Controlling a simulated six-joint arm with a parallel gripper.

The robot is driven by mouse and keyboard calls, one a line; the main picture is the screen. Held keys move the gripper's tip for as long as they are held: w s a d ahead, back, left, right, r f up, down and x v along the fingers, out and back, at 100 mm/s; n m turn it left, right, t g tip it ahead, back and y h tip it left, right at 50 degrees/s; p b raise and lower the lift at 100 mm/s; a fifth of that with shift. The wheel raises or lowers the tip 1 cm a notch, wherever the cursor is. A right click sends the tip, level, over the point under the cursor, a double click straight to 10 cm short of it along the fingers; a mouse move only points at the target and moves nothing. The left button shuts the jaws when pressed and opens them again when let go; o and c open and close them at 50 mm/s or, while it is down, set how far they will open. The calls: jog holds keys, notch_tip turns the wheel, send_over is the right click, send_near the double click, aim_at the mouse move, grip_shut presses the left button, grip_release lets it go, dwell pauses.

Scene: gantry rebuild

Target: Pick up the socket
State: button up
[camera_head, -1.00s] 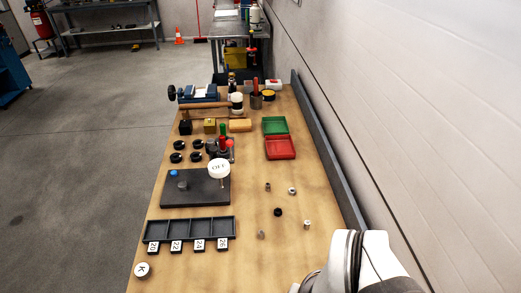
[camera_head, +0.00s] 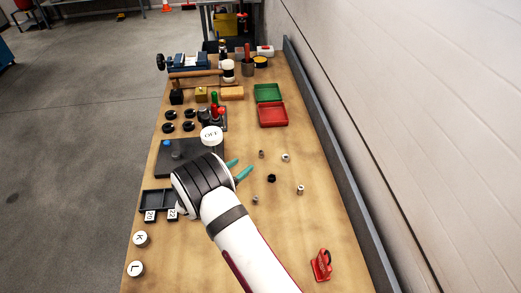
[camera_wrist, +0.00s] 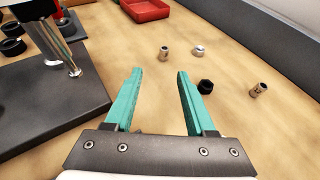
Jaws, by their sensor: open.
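Several small parts lie on the wooden bench right of my gripper (camera_head: 239,168), and I cannot tell which is meant. Sockets seem to be the metallic cylinders: one at the back (camera_head: 261,154), one at the right (camera_head: 300,189) and one nearer the front (camera_head: 255,199). The wrist view shows the back cylinder (camera_wrist: 164,53) upright beyond my fingertips and the right cylinder (camera_wrist: 258,89) off to the right. A silvery nut-like part (camera_head: 285,157) and a black ring-like part (camera_head: 271,178) lie among them. My teal-fingered gripper (camera_wrist: 160,73) is open and empty.
A dark plate (camera_head: 200,148) with an OFF knob (camera_head: 211,134) stands left of my gripper. My arm partly covers a labelled black tray (camera_head: 155,200). Red (camera_head: 273,115) and green (camera_head: 267,93) trays lie behind, and a red device (camera_head: 321,265) stands front right.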

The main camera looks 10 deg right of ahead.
aim_at(260, 155)
jog(key=x, duration=1)
jog(key=shift+d+f, duration=0.45)
grip_shut()
